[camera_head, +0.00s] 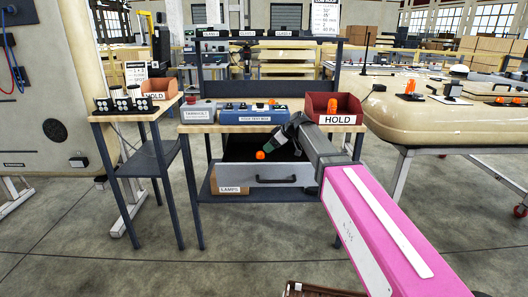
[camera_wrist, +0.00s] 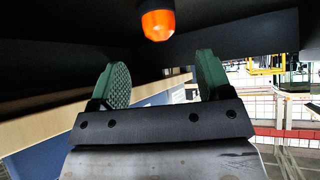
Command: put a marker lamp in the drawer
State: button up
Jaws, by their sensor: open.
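An orange marker lamp (camera_head: 260,155) shows in the open drawer, just above the rim of its grey front (camera_head: 284,174). In the wrist view the lamp (camera_wrist: 158,22) shows its orange lens against a dark surface, beyond the fingertips and apart from them. My gripper (camera_head: 268,146) is tilted down over the drawer at its middle. In the wrist view its two green pads (camera_wrist: 160,80) are spread wide with nothing between them. A second orange lamp (camera_head: 332,105) stands in the red HOLD bin (camera_head: 345,118). The drawer's floor is mostly hidden in the head view.
Above the drawer, the bench top (camera_head: 215,128) holds a grey case (camera_head: 198,112) and a blue test box (camera_head: 247,117). A side stand (camera_head: 130,112) with an orange bin (camera_head: 160,88) is at left. A large cream panel (camera_head: 425,112) is at right.

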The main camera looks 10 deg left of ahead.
jog(key=shift+v, duration=2.15)
